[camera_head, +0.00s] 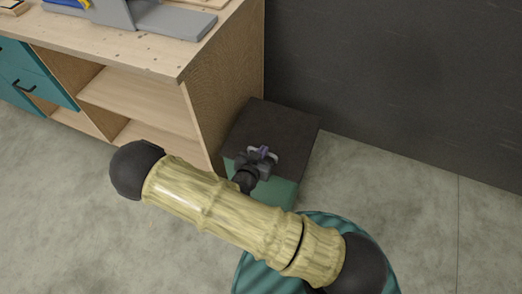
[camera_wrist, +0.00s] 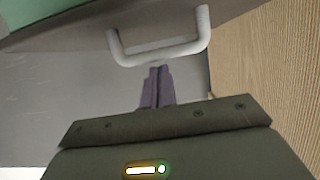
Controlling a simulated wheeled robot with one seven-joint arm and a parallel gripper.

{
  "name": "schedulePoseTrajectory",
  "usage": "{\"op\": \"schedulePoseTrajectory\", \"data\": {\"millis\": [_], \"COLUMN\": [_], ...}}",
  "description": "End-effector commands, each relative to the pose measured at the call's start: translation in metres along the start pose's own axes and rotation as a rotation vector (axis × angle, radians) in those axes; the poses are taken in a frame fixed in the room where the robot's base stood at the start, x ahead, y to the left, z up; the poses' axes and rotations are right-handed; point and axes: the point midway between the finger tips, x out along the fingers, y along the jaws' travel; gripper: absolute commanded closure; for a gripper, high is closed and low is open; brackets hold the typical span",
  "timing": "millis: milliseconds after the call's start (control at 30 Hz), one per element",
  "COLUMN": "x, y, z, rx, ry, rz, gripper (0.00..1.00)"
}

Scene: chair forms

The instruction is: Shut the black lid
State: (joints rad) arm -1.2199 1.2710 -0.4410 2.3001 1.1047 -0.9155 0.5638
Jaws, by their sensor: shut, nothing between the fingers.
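A green box (camera_head: 283,191) stands on the floor at the end of the workbench. Its black lid (camera_head: 275,118) lies over the top and looks flat or nearly so; I cannot tell whether a gap is left under it. A light grey U-shaped handle (camera_wrist: 160,50) shows in the wrist view, close ahead of my gripper. My gripper (camera_head: 262,153) is over the front part of the lid. Its purple fingers (camera_wrist: 158,70) are together and empty, and their tips appear just short of the handle's bar. I cannot tell whether they touch it.
The wooden workbench (camera_head: 215,95) stands directly left of the box, with open shelves and teal drawers (camera_head: 35,78). A dark wall (camera_head: 390,80) rises behind the box. The concrete floor (camera_head: 420,200) to the right is clear.

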Motion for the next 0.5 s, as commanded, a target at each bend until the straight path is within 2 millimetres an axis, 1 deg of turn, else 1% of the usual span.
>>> {"op": "schedulePoseTrajectory", "data": {"millis": [33,133,200,400,500], "x": [-0.004,-0.008,-0.019,-0.055,-0.069], "y": [0.000,0.000,-0.001,-0.001,0.001], "z": [-0.016,-0.034,-0.021,-0.003,0.005], "rx": [0.005,0.010,0.007,0.010,0.014], "ry": [0.008,0.023,0.023,0.026,0.027], "rz": [-0.001,-0.003,-0.008,-0.008,0.000], "gripper": [1.00,1.00,1.00,1.00,1.00]}}
